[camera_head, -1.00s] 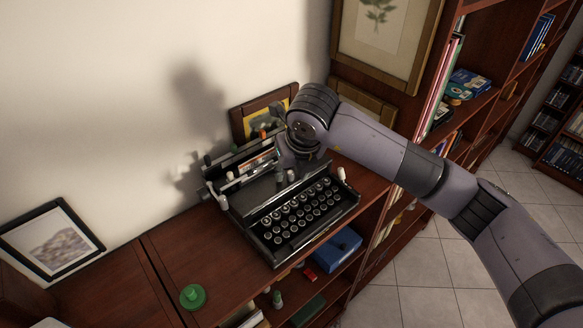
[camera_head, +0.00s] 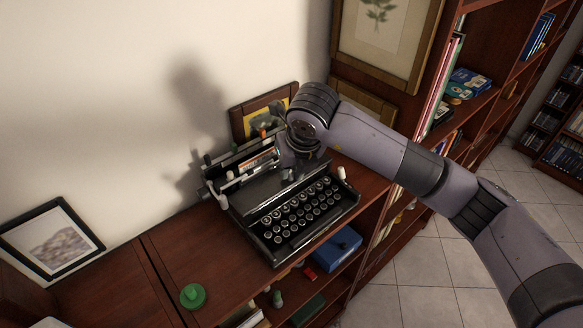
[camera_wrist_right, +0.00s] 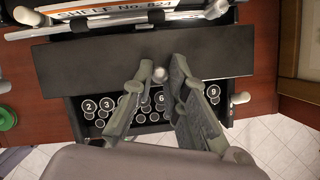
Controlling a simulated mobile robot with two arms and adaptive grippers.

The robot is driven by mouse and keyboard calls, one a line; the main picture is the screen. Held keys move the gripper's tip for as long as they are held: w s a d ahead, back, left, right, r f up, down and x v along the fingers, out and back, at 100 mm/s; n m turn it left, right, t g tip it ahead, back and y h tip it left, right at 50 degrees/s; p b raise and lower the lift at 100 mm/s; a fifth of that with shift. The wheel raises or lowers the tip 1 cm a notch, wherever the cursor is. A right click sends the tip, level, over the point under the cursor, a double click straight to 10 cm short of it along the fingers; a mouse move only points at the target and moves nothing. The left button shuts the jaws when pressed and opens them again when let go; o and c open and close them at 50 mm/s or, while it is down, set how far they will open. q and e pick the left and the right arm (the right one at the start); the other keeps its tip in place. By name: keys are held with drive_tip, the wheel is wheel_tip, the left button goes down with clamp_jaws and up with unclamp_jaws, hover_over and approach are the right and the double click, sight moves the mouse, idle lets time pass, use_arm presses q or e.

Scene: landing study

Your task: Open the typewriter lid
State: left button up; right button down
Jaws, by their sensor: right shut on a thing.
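The black typewriter (camera_head: 300,243) stands on the wooden shelf top, its round keys facing the front. Its lid (camera_head: 262,193) is a flat dark panel behind the keys; in the right wrist view the lid (camera_wrist_right: 90,62) spans the width above the key rows. A small pale knob (camera_wrist_right: 160,75) sits at the lid's middle front. My right gripper (camera_head: 300,172) is over the lid; in the right wrist view its two fingers (camera_wrist_right: 158,68) are closed in on the knob from both sides. The gripper hides part of the lid in the head view. My left gripper is not in view.
A framed picture (camera_head: 250,112) leans behind the typewriter against the wall. A green round object (camera_head: 193,296) and another frame (camera_head: 50,240) stand to the left. A bookcase (camera_head: 490,95) rises to the right. The shelf top (camera_head: 190,255) left of the typewriter is mostly clear.

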drive_tip(key=shift+r, duration=0.1)
drive_tip(key=shift+w+d+r+g+y+b, duration=0.2)
drive_tip(key=shift+r+y+b, duration=0.1)
drive_tip(key=shift+r+b, duration=0.1)
drive_tip(key=shift+w+d+r+g+y+b, duration=0.1)
drive_tip(key=shift+d+r+g+y+b, duration=0.1)
drive_tip(key=shift+r+y+b, duration=0.15)
drive_tip(key=shift+w+d+r+m+g+y+b, duration=0.2)
drive_tip(key=shift+d+r+g+y+b, duration=0.15)
drive_tip(key=shift+r, duration=0.2)
drive_tip(key=shift+w+d+r+m+g+y+b, duration=0.2)
drive_tip(key=shift+r+g+y+b, duration=0.1)
drive_tip(key=shift+r+y, duration=0.15)
drive_tip(key=shift+w+d+r+m+g+y+b, duration=0.1)
drive_tip(key=shift+w+d+r+g+y, duration=0.2)
drive_tip(key=shift+r+y, duration=0.2)
drive_tip(key=shift+w+d+r+m+g+y+b, duration=0.15)
drive_tip(key=shift+d+r+g+y, duration=0.1)
drive_tip(key=shift+d+r+y, duration=0.15)
drive_tip(key=shift+w+d+r+m+g+y+b, duration=0.1)
drive_tip(key=shift+w+d+r+g+y, duration=0.2)
drive_tip(key=shift+r+y, duration=0.2)
drive_tip(key=c, duration=1.6)
unclamp_jaws()
